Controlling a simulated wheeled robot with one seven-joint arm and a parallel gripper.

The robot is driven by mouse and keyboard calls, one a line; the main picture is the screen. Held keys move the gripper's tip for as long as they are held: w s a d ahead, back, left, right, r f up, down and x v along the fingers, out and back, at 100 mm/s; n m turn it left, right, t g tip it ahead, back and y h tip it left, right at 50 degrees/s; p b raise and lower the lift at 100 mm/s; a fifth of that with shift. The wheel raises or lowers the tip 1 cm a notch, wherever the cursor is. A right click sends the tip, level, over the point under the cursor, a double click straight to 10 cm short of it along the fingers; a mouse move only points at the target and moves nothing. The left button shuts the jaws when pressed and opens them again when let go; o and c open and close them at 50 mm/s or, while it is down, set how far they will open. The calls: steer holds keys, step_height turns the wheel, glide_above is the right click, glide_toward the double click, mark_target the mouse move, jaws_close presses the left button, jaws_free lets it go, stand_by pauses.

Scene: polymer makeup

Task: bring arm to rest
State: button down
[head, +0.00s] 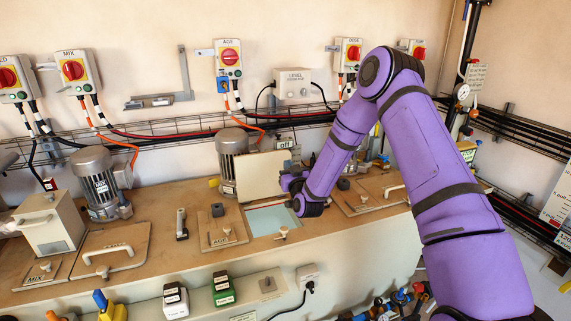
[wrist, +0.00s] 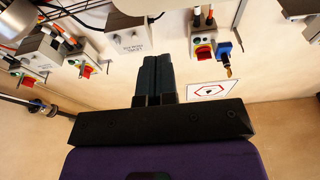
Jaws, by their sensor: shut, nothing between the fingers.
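My purple arm (head: 440,170) rises at the right in the head view, bends at a high elbow and comes down to the worktop's back middle. Its wrist end (head: 310,205) is beside an open hatch (head: 272,219). In the wrist view my gripper (wrist: 160,62) is shut and empty, its dark fingers pressed together. The fingers point toward the wall fittings and appear clear of them. In the head view the fingers are hard to make out beside the wrist.
The hatch's raised lid (head: 252,174) stands close to my wrist. A motor (head: 232,160) stands left of it. A level box (head: 292,84) and a red-knobbed switch with a blue padlock (head: 223,85) are on the wall. A closed hatch cover (head: 108,250) lies at left.

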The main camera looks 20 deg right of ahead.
steer(key=r+v, duration=0.1)
steer(key=v, duration=0.5)
step_height(320, 180, up, 11)
steer(key=a+n+g+y, duration=0.2)
steer(key=g, duration=0.2)
steer(key=s+r+g+h, duration=0.1)
steer(key=s+r+g, duration=0.3)
steer(key=s+r, duration=0.55)
steer(key=s+d+r+m+g, duration=0.1)
steer(key=s+r+g, duration=0.2)
steer(key=s, duration=1.4)
steer(key=s+d+r+m+g+h, duration=0.1)
steer(key=s+r+g, duration=0.2)
steer(key=s, duration=1.4)
steer(key=shift+d+r+g, duration=0.15)
steer(key=shift+d+g, duration=0.05)
steer(key=shift+g, duration=0.5)
